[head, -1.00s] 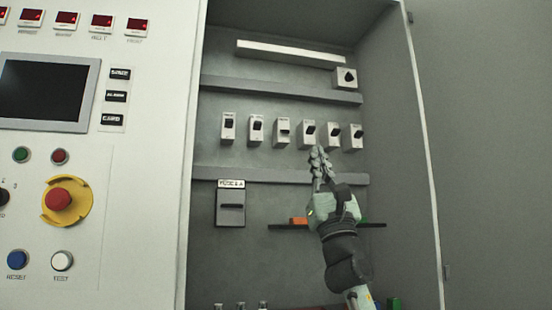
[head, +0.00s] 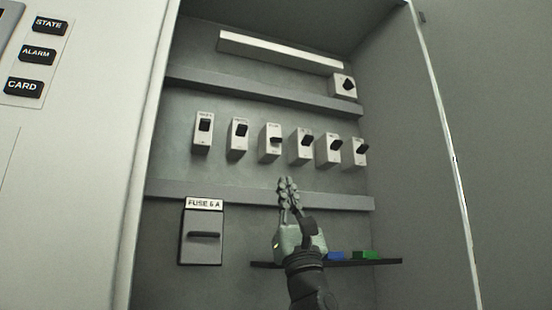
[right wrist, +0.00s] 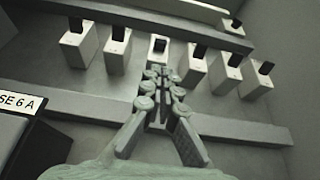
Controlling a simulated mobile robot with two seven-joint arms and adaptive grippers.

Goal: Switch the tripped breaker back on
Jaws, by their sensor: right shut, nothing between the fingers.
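A row of several white breakers with black levers is mounted in the open cabinet. The third breaker from the left (head: 269,154) has its lever at a middle height, unlike the raised levers beside it; it also shows in the right wrist view (right wrist: 158,58). The fourth breaker (head: 300,157) is to its right. My right gripper (head: 288,184) is shut and empty, pointing up below the gap between the third and fourth breakers, apart from both. In the right wrist view its fingertips (right wrist: 160,78) appear just below the third breaker. My left gripper is not in view.
A grey rail (head: 345,200) crosses below the breakers, and another (head: 260,97) above. A fuse holder (head: 201,248) is at lower left. A dark shelf (head: 385,262) holds blue (head: 336,255) and green (head: 363,255) pieces.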

